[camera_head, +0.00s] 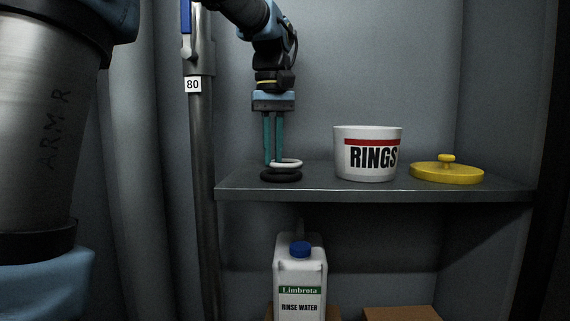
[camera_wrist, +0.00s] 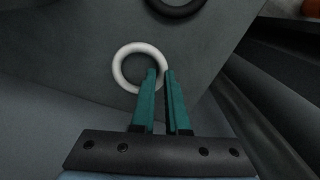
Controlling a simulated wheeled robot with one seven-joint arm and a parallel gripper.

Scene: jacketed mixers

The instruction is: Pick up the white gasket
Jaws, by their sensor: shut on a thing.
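The white gasket (camera_head: 295,163) is a white ring at the left of the grey shelf. My gripper (camera_head: 272,162) points down with its teal fingers close together, shut on one side of the ring's rim. In the wrist view the white gasket (camera_wrist: 117,67) shows most of its circle, with the fingertips (camera_wrist: 159,71) over its right side. A black ring (camera_head: 281,177) lies on the shelf just in front of it; the black ring (camera_wrist: 176,8) is apart from it in the wrist view. I cannot tell whether the white gasket is clear of the shelf.
A white tub marked RINGS (camera_head: 366,154) and a yellow lid with a knob (camera_head: 446,173) stand on the shelf (camera_head: 320,189) to the right. A vertical pipe (camera_head: 203,180) labelled 80 is at the left. A rinse water jug (camera_head: 300,277) stands below.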

